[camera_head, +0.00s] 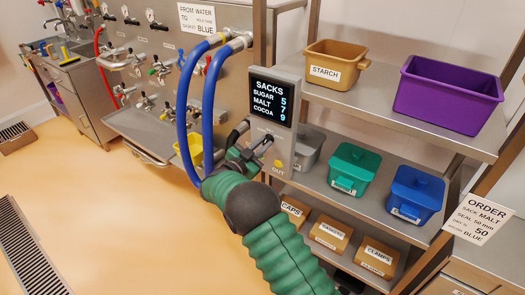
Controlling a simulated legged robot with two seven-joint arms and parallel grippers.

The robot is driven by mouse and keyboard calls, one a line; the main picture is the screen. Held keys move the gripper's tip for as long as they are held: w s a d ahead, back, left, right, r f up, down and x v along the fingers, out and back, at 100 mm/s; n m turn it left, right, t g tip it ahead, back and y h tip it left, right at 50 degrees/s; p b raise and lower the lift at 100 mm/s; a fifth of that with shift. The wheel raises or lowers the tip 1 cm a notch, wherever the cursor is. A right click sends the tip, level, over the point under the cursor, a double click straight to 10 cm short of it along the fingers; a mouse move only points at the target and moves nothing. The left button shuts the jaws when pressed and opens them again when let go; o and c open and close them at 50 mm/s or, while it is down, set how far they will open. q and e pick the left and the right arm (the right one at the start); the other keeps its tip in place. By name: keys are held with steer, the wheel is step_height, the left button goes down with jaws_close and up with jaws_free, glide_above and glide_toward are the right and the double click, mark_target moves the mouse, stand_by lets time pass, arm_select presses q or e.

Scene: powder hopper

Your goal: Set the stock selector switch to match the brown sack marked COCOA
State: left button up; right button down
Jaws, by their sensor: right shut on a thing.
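A grey control box (289,140) hangs on the shelf post. Its dark display (271,97) reads SACKS, SUGAR 5, MALT 7, COCOA 9. The stock selector switch is on the box face below the display, mostly hidden by my right gripper (262,143). That gripper is at the box face and appears shut on the switch. Its green-sleeved arm comes up from the bottom. The switch's setting cannot be read. A yellow button (278,164) marked OUT sits below it. No brown sack marked COCOA is in view. My left gripper is not in view.
Two blue hoses (208,100) loop down close left of the gripper. Shelves on the right hold a STARCH bin (337,55), a purple bin (448,92), green and blue lidded bins and labelled boxes. An ORDER sign (480,216) names malt.

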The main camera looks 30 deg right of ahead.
steer(key=shift+f+m+b, duration=0.1)
steer(key=shift+m+b, duration=2.8)
steer(key=c, duration=1.4)
jaws_free()
steer(key=shift+s, duration=0.1)
steer(key=v, duration=1.7)
steer(key=shift+b, duration=0.45)
